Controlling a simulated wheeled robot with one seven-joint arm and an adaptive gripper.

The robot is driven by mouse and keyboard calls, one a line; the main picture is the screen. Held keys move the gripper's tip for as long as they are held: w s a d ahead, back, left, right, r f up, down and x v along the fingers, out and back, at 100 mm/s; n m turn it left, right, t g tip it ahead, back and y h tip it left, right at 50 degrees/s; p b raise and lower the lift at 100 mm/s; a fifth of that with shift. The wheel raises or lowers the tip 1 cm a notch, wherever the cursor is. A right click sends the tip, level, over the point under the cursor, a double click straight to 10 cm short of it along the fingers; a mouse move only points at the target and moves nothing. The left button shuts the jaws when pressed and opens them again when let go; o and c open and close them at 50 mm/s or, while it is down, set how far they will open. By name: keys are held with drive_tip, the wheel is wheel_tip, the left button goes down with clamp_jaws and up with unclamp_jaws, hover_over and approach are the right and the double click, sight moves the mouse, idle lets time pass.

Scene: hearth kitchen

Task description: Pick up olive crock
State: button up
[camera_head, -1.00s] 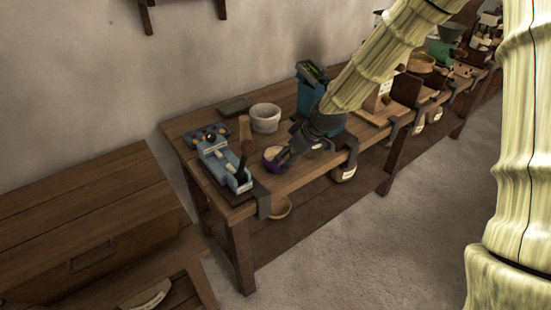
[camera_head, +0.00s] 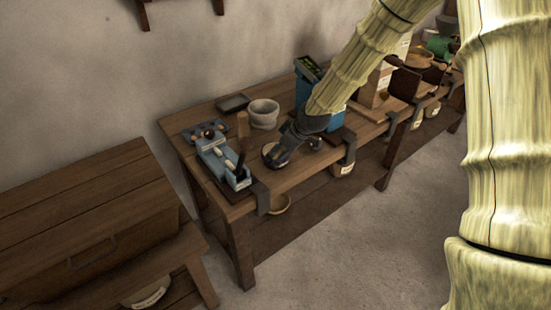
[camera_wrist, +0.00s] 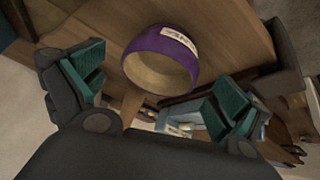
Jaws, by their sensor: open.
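A round, open-topped purple crock with a pale tan inside and a white label (camera_wrist: 160,55) lies ahead of my gripper in the wrist view. Its label is too small to read, so I cannot confirm it is the olive crock. In the head view it is the small round vessel (camera_head: 269,150) near the workbench's front edge, partly hidden by my gripper (camera_head: 282,150). In the wrist view my gripper (camera_wrist: 157,88) is open, with one teal-padded finger left of the crock and one at its lower right. No finger visibly grips it.
On the workbench (camera_head: 215,112), a pale grey bowl (camera_head: 264,114) stands behind the crock. A blue bin (camera_head: 306,88) stands close behind my arm. Labelled pots (camera_head: 343,168) are below the front edge.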

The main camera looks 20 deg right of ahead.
sight(275, 156)
drive_tip(key=shift+p+x, duration=0.5)
drive_tip(key=shift+x, duration=1.75)
drive_tip(key=shift+w+a+r, duration=0.1)
drive_tip(key=shift+a, duration=0.05)
drive_tip(key=c, duration=1.1)
drive_tip(key=shift+r, duration=0.1)
